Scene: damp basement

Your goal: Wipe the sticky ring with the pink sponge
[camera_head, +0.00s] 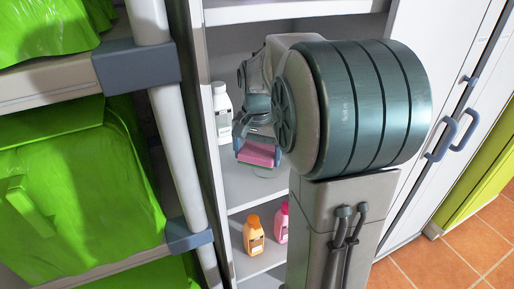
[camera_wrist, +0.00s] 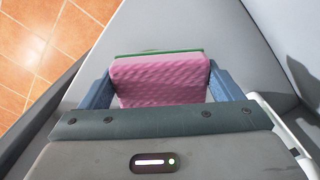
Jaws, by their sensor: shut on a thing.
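The pink sponge (camera_head: 257,153) is held between the blue fingers of my gripper (camera_head: 256,150), above or on a grey shelf inside the open white cabinet. In the wrist view the pink sponge (camera_wrist: 160,80) has a textured face and a thin green layer along its far edge. The fingers of my gripper (camera_wrist: 160,85) press on its left and right sides. A faint thin curved line shows on the shelf just below the sponge in the head view. It may be part of the sticky ring, but I cannot tell. Whether the sponge touches the shelf is unclear.
A white bottle (camera_head: 222,112) stands on the same shelf (camera_head: 240,188), left of my gripper. An orange bottle (camera_head: 254,235) and a pink bottle (camera_head: 281,222) stand on the shelf below. The cabinet's side wall is close.

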